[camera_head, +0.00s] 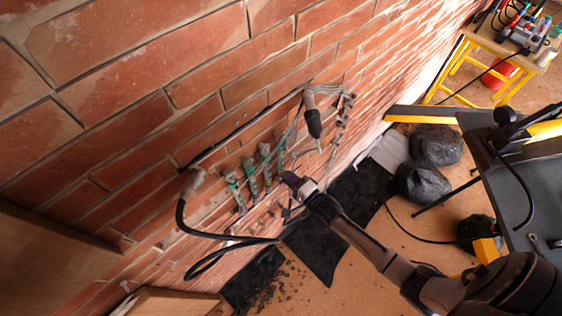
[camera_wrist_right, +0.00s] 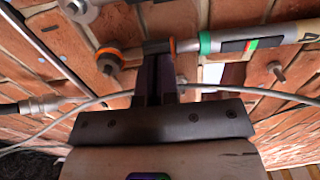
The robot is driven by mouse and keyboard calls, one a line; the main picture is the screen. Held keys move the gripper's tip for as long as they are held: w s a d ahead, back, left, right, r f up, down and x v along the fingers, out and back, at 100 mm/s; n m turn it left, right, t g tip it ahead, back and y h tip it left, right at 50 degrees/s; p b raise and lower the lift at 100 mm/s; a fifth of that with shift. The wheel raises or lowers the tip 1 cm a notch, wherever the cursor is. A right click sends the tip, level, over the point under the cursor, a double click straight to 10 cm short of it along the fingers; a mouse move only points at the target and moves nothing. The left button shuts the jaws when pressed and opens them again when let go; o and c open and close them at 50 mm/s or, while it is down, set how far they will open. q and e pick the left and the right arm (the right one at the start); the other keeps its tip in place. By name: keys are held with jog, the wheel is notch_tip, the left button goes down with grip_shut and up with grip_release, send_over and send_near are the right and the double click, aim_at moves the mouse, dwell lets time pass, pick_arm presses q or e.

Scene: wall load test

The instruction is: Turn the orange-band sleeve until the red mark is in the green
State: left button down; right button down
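In the right wrist view, a rod-like tester lies across the top. Its dark sleeve (camera_wrist_right: 155,47) has an orange band (camera_wrist_right: 173,47) at its right end. Further right are a green ring (camera_wrist_right: 205,43), then a dark window (camera_wrist_right: 234,46) with a small green patch and red mark side by side; their exact overlap is too small to tell. My right gripper (camera_wrist_right: 158,75) has its dark fingers close together, tips at the sleeve; a firm hold cannot be made out. In the head view it (camera_head: 292,182) is close to the brick wall. My left gripper is not in view.
The brick wall (camera_head: 130,120) fills the left. A dark drill-like tool (camera_head: 313,118) and looped black cables (camera_head: 215,238) are near it. Several green-banded fittings (camera_head: 250,175) line the wall. Black bags (camera_head: 422,183) and a yellow-legged table (camera_head: 462,70) stand right.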

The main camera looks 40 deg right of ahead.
jog(key=shift+r, duration=0.1)
jog(key=shift+r, duration=0.1)
dwell(0.3)
jog(key=shift+s+p, duration=0.2)
jog(key=shift+p, duration=0.1)
jog(key=shift+s, duration=0.15)
jog(key=shift+a, duration=0.2)
jog(key=shift+s+a+p, duration=0.15)
jog(key=shift+a+p, duration=0.15)
jog(key=shift+a, duration=0.05)
